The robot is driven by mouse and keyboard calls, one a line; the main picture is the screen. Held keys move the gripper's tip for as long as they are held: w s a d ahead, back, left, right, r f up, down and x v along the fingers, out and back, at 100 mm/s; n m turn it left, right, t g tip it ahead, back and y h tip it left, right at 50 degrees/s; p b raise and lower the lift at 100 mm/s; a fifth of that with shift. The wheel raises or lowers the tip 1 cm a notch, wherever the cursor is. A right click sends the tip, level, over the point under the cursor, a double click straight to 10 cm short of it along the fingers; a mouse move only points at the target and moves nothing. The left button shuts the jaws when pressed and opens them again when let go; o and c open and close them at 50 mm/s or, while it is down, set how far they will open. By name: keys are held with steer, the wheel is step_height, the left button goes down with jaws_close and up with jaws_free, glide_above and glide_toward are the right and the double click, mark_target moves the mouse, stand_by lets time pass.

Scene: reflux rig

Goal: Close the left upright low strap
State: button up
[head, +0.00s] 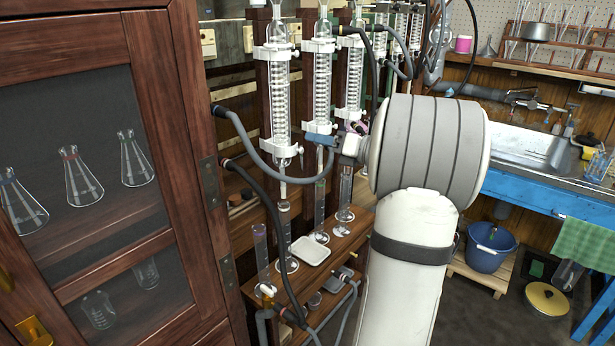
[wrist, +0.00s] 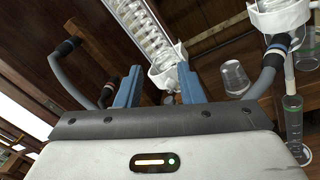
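The left upright (head: 268,90) holds a coiled glass condenser (head: 279,95). Its low strap (head: 282,148) is a white band around the lower part of the glass, with a small tab hanging at its right. I cannot tell whether it is open or closed. My gripper (head: 318,137) is just right of this strap in the head view, and its blue fingers partly cover the neighbouring condenser's lower part. In the wrist view my gripper (wrist: 158,84) has its two blue fingers spread apart. A white strap (wrist: 167,72) shows beyond the gap, near the right finger. Nothing is held.
A grey hose (head: 250,145) curves past the strap's left and below it. More strapped condensers (head: 349,75) stand to the right. Below, a wooden shelf (head: 335,245) holds glass cylinders and a white tray (head: 310,251). A glass-doored cabinet (head: 185,130) stands close at left.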

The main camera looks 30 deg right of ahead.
mark_target(290, 151)
steer(key=s+a+f+n+t+h+b, duration=0.1)
steer(key=s+a+f+t+h+b, duration=0.1)
steer(key=s+f+h+b, duration=0.35)
steer(key=w+r+h, duration=0.1)
steer(key=w, duration=0.6)
steer(key=shift+a+r, duration=0.4)
steer(key=shift+c, duration=0.2)
jaws_close()
